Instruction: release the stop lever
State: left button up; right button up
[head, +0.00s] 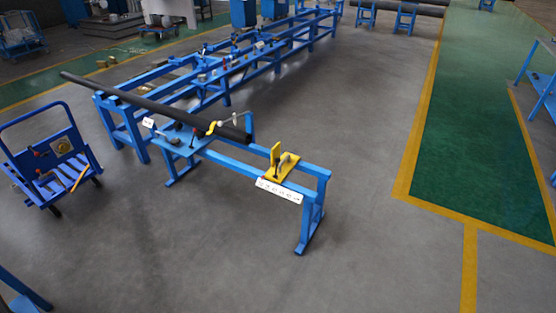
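A yellow stop piece (275,155) with an upright plate stands on a yellow base near the front end of the blue rack (240,163). A small dark lever-like part (284,160) shows on that base. A yellow-tipped handle (212,128) is by the near end of the dark pipe (155,104). I cannot tell for certain which of these is the stop lever, nor its exact position. Neither of my grippers is in view.
A blue cart (52,165) with tools on it stands at the left. A white marked plate (279,191) hangs on the rack's front end. Grey floor (370,255) is clear in front and to the right, up to the green yellow-edged lane (480,140).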

aim_at(277, 160)
jog(key=i+l, duration=0.35)
jog(key=i+l+u, duration=0.1)
jog(key=i+l, duration=0.2)
jog(key=l, duration=0.15)
jog(key=i+l, duration=0.3)
jog(key=l, duration=0.15)
jog(key=i+l+u, duration=0.1)
jog(key=i+l, duration=0.2)
jog(key=l, duration=0.15)
jog(key=i+l, duration=0.3)
jog(key=l, duration=0.15)
jog(key=i+l+u, duration=0.1)
jog(key=i+l, duration=0.2)
jog(key=l, duration=0.15)
jog(key=i+l, duration=0.3)
jog(key=l, duration=0.2)
jog(key=i+l+u, duration=0.1)
jog(key=i+l, duration=0.15)
jog(key=l, duration=0.2)
